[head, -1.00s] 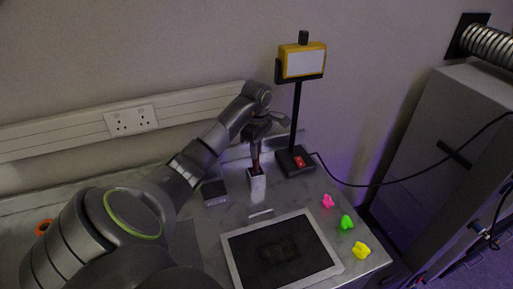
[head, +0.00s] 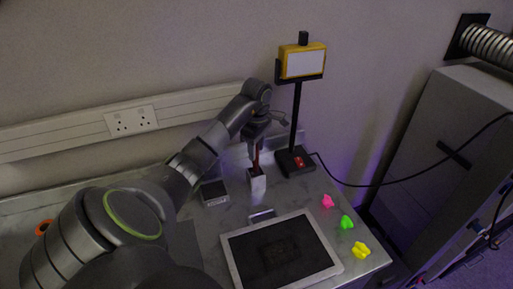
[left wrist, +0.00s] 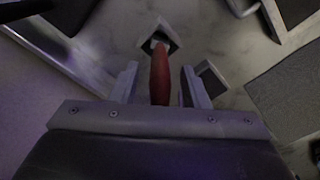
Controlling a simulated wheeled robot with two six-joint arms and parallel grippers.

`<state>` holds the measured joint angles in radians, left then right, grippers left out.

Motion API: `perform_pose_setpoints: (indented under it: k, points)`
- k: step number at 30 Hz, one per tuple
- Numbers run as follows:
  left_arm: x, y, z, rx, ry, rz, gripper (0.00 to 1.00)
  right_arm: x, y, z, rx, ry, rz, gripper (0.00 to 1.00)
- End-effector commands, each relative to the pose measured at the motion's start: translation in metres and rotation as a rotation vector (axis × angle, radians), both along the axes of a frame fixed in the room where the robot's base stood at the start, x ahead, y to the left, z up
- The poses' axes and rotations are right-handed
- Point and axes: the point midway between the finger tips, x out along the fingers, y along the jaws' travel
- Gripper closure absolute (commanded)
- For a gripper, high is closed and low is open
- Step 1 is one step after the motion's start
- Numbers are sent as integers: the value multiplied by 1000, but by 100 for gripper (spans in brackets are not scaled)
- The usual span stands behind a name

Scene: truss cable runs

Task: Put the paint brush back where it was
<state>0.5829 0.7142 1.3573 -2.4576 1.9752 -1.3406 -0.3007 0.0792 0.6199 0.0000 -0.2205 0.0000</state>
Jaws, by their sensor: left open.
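The paint brush, with a red handle (head: 256,158), stands upright in a small white holder (head: 257,181) on the bench. In the left wrist view its red handle (left wrist: 160,78) lies between my two fingers, with a visible gap on each side. The holder's dark square opening (left wrist: 160,36) shows around the brush's lower end. My left gripper (head: 257,143) is open, directly over the holder and around the upper handle. The bristles are hidden in the holder. My right gripper is not in view.
A yellow lamp (head: 302,62) on a black stand is close behind and to the right. A small dark box (head: 214,193) is left of the holder. A framed dark panel (head: 232,262) lies in front. Pink (head: 328,201), green (head: 347,222) and yellow (head: 361,250) pieces lie at right.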

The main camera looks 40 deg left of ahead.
Motion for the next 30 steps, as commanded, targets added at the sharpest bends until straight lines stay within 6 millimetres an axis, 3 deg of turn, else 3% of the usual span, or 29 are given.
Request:
perform_pose_setpoints:
  k: [4,21,30]
  points:
    - [1,0,27,2,-5,-1,59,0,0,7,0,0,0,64]
    - [1,0,96,1,-2,0,59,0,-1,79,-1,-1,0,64]
    - [1,0,116,0,-4,0,59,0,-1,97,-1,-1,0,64]
